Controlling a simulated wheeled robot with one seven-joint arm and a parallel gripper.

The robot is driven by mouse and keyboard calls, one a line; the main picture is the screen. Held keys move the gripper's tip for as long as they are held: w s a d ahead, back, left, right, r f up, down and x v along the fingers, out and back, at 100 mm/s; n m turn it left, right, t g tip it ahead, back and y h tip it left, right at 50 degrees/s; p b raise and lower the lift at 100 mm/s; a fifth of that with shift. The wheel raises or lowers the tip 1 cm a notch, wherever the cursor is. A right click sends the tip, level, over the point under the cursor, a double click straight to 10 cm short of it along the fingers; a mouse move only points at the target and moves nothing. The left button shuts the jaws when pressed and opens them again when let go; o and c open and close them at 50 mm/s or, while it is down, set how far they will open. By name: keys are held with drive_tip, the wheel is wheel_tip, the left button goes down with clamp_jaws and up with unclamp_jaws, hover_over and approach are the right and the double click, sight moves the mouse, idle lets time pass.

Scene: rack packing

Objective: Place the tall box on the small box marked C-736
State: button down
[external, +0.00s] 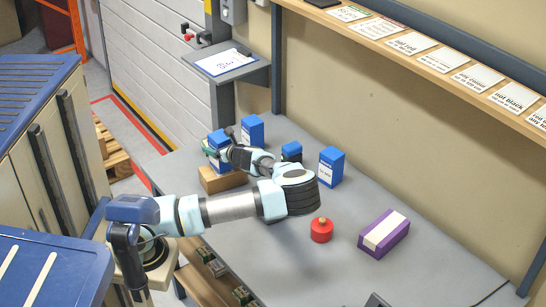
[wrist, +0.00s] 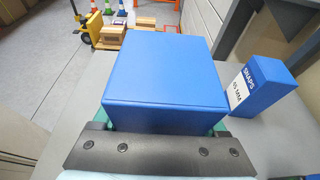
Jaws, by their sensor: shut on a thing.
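My gripper (external: 220,150) is shut on a blue box (external: 217,141), which looks upright. In the wrist view the blue box (wrist: 165,75) fills the middle, with green finger pads at its sides. In the external view it is over a low brown box (external: 221,180); I cannot tell whether the two touch. The brown box is hidden in the wrist view. No C-736 marking is readable on any box.
The front middle is clear.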

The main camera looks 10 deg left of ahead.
drive_tip(key=shift+f, duration=0.4)
drive_tip(key=shift+f, duration=0.1)
unclamp_jaws()
drive_tip(key=shift+d, duration=0.1)
drive_tip(key=b+v, duration=0.3)
drive_tip(key=v, duration=0.9)
